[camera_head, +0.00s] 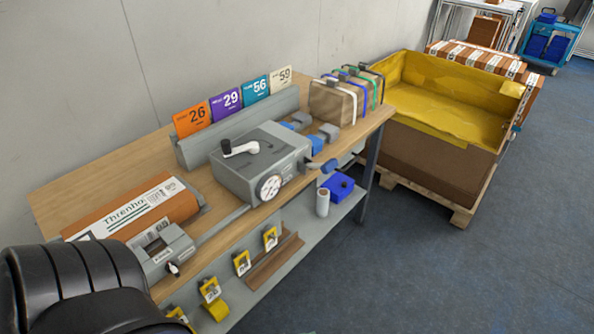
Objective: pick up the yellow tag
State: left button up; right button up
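Several small yellow tags with white labels are below the front edge of the wooden-topped table. One yellow tag (270,237) is farthest along, another yellow tag (242,263) is in the middle, and a third yellow tag (210,290) is nearer. Part of one more yellow tag (177,315) shows at the bottom of the picture. I cannot tell whether they hang from the table or stand on the lower shelf (292,268). Neither of my grippers is in view. The near left end of the table is hidden.
A yellow-lined crate (435,165) stands beyond. The blue floor (400,270) at right is clear.

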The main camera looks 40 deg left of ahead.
aim_at(269, 243)
jog(key=i, duration=1.45)
jog(key=i+u, duration=0.15)
jog(key=i, duration=0.45)
jog(key=i+l+u, duration=0.15)
jog(key=i, duration=0.5)
jog(key=u, duration=3.1)
